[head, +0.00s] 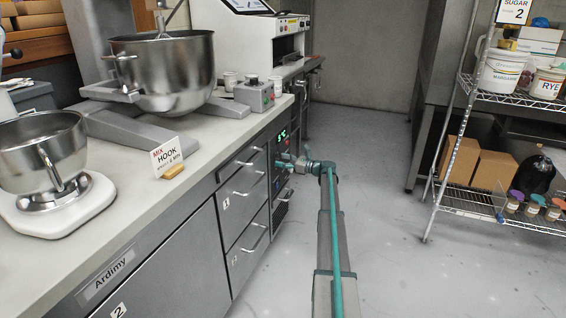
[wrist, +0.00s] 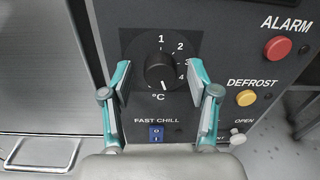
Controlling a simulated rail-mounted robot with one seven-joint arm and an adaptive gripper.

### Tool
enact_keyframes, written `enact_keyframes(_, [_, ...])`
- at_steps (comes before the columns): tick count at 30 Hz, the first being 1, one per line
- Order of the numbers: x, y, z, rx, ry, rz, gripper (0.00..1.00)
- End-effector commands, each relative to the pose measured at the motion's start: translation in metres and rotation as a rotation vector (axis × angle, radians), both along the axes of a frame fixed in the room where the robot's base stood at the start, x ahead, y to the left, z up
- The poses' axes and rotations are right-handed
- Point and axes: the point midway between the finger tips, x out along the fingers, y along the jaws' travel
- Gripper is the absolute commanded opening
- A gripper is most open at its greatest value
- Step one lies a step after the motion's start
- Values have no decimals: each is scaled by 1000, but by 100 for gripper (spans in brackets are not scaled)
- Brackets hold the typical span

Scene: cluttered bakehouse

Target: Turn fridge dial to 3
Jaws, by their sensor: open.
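The round black fridge dial (wrist: 160,71) sits on the dark control panel in the wrist view. Numbers 1 to 4 run from its top down its right side, with °C below it. A pale mark shows near its lower edge, pointing about downward; I cannot tell an exact setting. My gripper (wrist: 159,68) is open, its teal and grey fingers on the left and right of the dial with visible gaps.
A blue FAST CHILL switch (wrist: 156,133) is below the dial. The red ALARM button (wrist: 277,47) and yellow DEFROST button (wrist: 245,97) are to the right. Drawers (head: 243,190) adjoin the panel on the left. A wire shelf (head: 500,106) stands right, with clear floor (head: 390,200) between.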

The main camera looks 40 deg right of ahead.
Motion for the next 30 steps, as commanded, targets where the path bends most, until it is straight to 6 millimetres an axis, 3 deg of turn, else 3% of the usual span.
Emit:
enact_keyframes(5, [0,0,0,0,0,0,59])
enact_keyframes(15, [0,0,0,0,1,0,2])
enact_keyframes(30, [-1,0,-1,-100,-57,-1,0])
